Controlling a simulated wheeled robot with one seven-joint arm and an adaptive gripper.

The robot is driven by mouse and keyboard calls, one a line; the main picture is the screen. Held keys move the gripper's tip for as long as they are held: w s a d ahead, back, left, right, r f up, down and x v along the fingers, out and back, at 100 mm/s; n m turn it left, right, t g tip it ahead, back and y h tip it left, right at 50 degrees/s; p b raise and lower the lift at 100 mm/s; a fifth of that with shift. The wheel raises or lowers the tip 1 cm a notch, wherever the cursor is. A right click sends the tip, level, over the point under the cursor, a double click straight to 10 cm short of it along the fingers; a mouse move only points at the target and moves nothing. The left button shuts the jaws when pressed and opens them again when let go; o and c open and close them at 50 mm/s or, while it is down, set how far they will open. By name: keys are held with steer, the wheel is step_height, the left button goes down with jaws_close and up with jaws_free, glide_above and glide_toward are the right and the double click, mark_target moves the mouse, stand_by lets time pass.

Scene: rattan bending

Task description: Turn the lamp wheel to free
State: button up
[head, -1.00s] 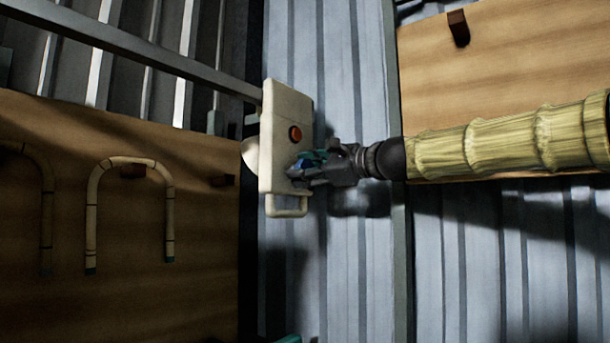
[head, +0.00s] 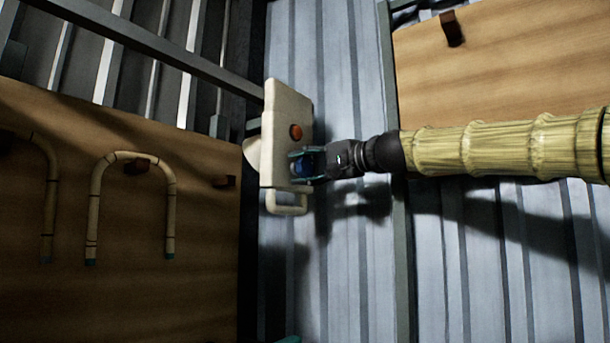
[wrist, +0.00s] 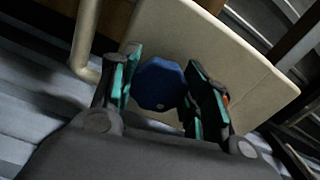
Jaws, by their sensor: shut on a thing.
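The lamp (head: 284,110) is a cream box with a red-orange round button (head: 296,132) and a loop handle (head: 288,209) at its lower edge. Its wheel is a blue faceted knob (wrist: 161,84) on the cream face, also seen in the head view (head: 304,165). My gripper (head: 303,166) reaches in from the right at the lower part of that face. In the wrist view my gripper (wrist: 163,92) has its teal-padded fingers on both sides of the blue wheel, shut on it. The fingers partly hide the wheel in the head view.
A metal beam (head: 150,45) runs from the upper left to the lamp. A wooden board (head: 120,290) with bent rattan hoops (head: 132,157) hangs at left; another board (head: 500,70) is at upper right. The corrugated wall (head: 340,280) below the lamp is bare.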

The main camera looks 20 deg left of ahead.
steer(key=n, duration=0.2)
steer(key=n+b, duration=0.2)
steer(key=n, duration=0.1)
steer(key=shift+w+f+n, duration=0.1)
steer(key=shift+f+n, duration=0.15)
steer(key=shift+n, duration=0.05)
steer(key=n+b, duration=0.1)
steer(key=n, duration=0.4)
steer(key=shift+b, duration=0.3)
steer(key=shift+n, duration=0.4)
steer(key=o, duration=1)
steer(key=shift+w, duration=0.1)
steer(key=shift+d, duration=0.15)
steer(key=shift+d, duration=0.25)
steer(key=v, duration=1.1)
steer(key=shift+s+d, duration=0.15)
steer(key=shift+s, duration=0.05)
